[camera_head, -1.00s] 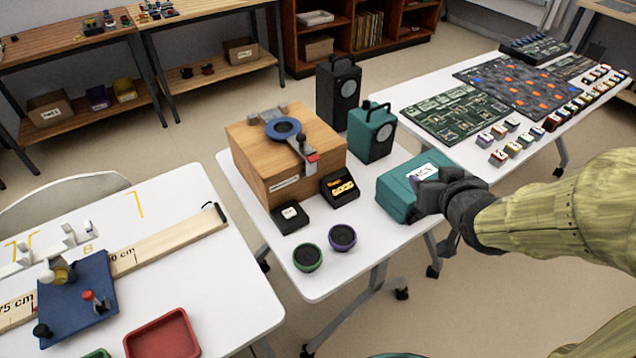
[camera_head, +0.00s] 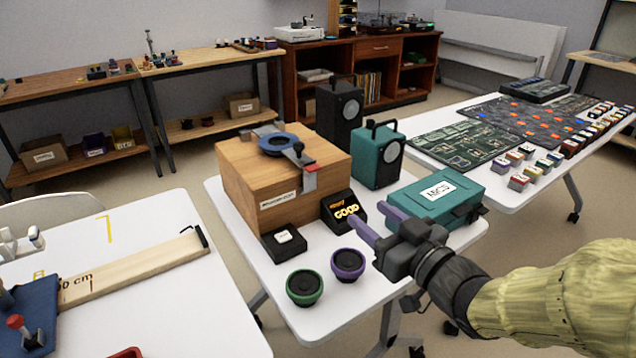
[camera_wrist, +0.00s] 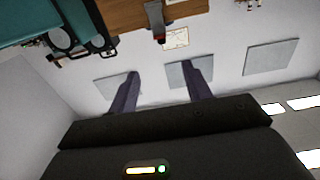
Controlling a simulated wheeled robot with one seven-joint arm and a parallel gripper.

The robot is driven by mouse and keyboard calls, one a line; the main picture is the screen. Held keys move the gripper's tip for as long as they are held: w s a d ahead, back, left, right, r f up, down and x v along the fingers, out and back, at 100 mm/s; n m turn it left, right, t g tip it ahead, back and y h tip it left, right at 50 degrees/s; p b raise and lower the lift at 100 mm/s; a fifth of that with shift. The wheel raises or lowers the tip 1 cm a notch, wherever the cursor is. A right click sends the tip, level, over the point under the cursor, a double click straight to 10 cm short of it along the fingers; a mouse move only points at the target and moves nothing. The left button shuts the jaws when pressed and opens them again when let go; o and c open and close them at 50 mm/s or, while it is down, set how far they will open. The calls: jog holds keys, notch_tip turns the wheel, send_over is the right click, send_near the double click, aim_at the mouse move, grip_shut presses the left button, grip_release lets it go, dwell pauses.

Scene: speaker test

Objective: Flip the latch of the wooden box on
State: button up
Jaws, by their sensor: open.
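The wooden box (camera_head: 240,185) stands on the middle white table with a blue ring (camera_head: 279,143) on top. Its latch (camera_head: 308,177) is a grey metal strip with a red part, lying over the top front edge near the right corner; a dark knob (camera_head: 298,148) is beside it. The latch also shows at the top of the wrist view (camera_wrist: 155,18). My gripper (camera_head: 366,213) is open and empty, right of the box and apart from it. Its two purple fingers point toward the box side in the head view. In the wrist view the fingers (camera_wrist: 159,74) are spread.
A teal case (camera_head: 435,195) is beside my gripper; a teal speaker (camera_head: 377,155) stands behind.

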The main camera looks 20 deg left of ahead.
aim_at(316, 170)
jog(key=shift+w, duration=0.1)
jog(key=p+x, duration=0.4)
jog(key=p, duration=0.1)
jog(key=shift+w+r, duration=0.15)
jog(key=shift+r, duration=0.25)
jog(key=shift+w+a+p, duration=0.1)
jog(key=shift+p, duration=0.45)
jog(key=p, duration=0.2)
jog(key=a+p, duration=0.1)
jog(key=p, duration=0.2)
jog(key=shift+w+f+p, duration=0.15)
jog(key=shift+w+p, duration=0.1)
jog(key=shift+p, duration=0.05)
jog(key=x, duration=0.4)
jog(key=p+x, duration=0.1)
jog(key=x, duration=0.3)
jog(key=p+x, duration=0.1)
jog(key=x, duration=0.2)
jog(key=shift+w+a+f, duration=0.25)
jog(key=shift+a, duration=0.05)
jog(key=shift+c, duration=0.2)
